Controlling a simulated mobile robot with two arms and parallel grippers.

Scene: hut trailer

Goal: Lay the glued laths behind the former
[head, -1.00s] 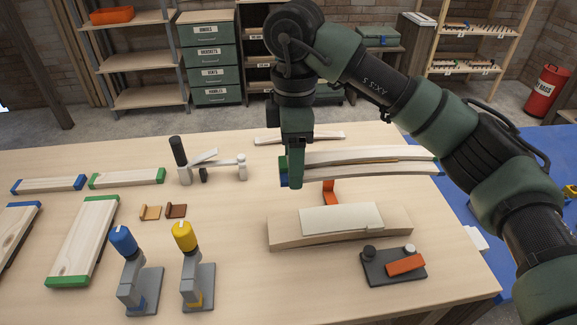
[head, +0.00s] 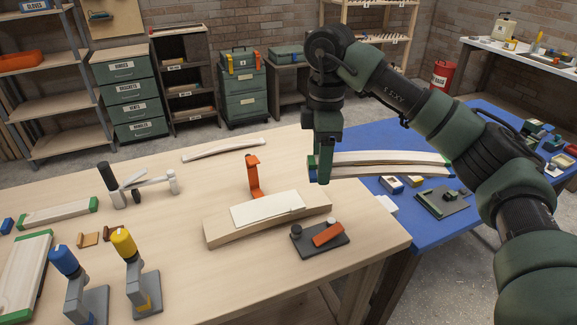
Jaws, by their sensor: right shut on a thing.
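My right gripper (head: 322,172) points down and is shut on the left end of a stack of long, slightly bowed laths (head: 390,158). The stack has pale wood layers and blue and green at its ends. It is held in the air, stretching right over the blue table. The former looks to be the pale wooden block with a curved top (head: 322,207) on the wooden table, left of and nearer than the gripper. A white sheet (head: 268,210) lies on it. An orange upright piece (head: 253,177) stands just behind it. My left gripper is out of view.
A thin curved strip (head: 224,150) lies farther back on the wooden table (head: 200,280). A dark plate with an orange block (head: 320,240) sits in front of the former. Blue-topped (head: 75,280) and yellow-topped (head: 135,270) clamp-like tools stand front left. Small items lie on the blue table (head: 405,227).

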